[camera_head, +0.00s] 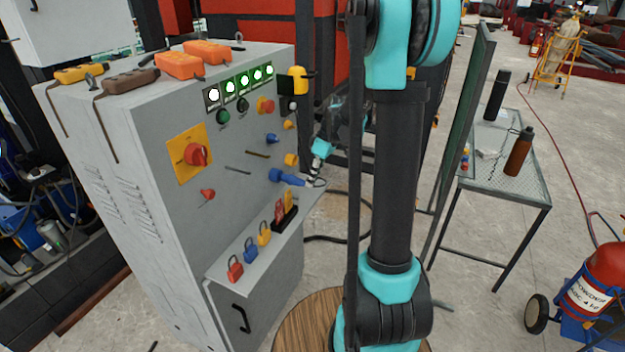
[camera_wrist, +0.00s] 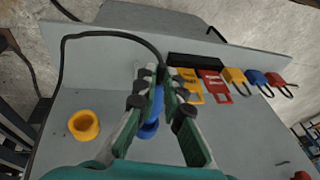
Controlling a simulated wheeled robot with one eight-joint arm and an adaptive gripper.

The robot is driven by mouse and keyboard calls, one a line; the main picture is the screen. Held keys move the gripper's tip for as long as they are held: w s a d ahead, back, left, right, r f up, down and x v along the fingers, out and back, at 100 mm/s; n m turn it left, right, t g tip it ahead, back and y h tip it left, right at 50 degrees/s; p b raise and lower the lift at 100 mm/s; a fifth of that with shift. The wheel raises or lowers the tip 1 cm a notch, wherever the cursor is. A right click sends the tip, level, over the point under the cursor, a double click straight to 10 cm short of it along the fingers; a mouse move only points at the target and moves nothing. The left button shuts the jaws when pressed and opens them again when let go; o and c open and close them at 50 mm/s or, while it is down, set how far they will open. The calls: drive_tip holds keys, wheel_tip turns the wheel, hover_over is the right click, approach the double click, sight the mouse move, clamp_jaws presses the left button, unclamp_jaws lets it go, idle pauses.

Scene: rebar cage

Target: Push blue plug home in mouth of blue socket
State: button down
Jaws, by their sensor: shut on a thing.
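The blue plug (camera_head: 292,179) is between the fingers of my gripper (camera_head: 312,181) at the right edge of the grey cabinet's front panel. In the wrist view my gripper (camera_wrist: 159,103) is shut on the blue plug (camera_wrist: 156,102), with a finger on each side. The blue socket (camera_head: 275,174) is on the panel directly beside the plug's front end. It also shows partly in the wrist view (camera_wrist: 148,131), behind the plug and between the fingers. Plug and socket look lined up and touching or nearly so. The fingers hide the depth of the plug in the mouth.
A yellow socket (camera_wrist: 84,125) sits beside the blue one. A shelf below the panel (camera_head: 262,262) holds red, blue and yellow padlocks (camera_head: 251,250) and a black holder with tags (camera_head: 285,215). A black cable (camera_wrist: 110,34) loops from the plug across the shelf.

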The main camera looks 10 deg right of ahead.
sight(301, 179)
drive_tip(key=shift+w+a, duration=0.55)
drive_tip(key=shift+a, duration=0.25)
drive_tip(key=shift+w+a, duration=0.55)
drive_tip(key=shift+a, duration=0.2)
idle(0.8)
drive_tip(key=c, duration=1.6)
unclamp_jaws()
drive_tip(key=shift+o, duration=0.2)
drive_tip(key=v, duration=1.2)
drive_tip(key=s+d+f+m+t+h, duration=0.1)
drive_tip(key=s+f+m, duration=0.4)
drive_tip(key=s, duration=0.7)
drive_tip(key=s+d+f+m+t+h, duration=0.2)
drive_tip(key=s+f+m, duration=0.3)
drive_tip(key=s+f, duration=0.4)
drive_tip(key=s+t, duration=0.1)
drive_tip(key=s, duration=0.2)
drive_tip(key=shift+s+f+m+h, duration=0.3)
drive_tip(key=shift+s, duration=0.05)
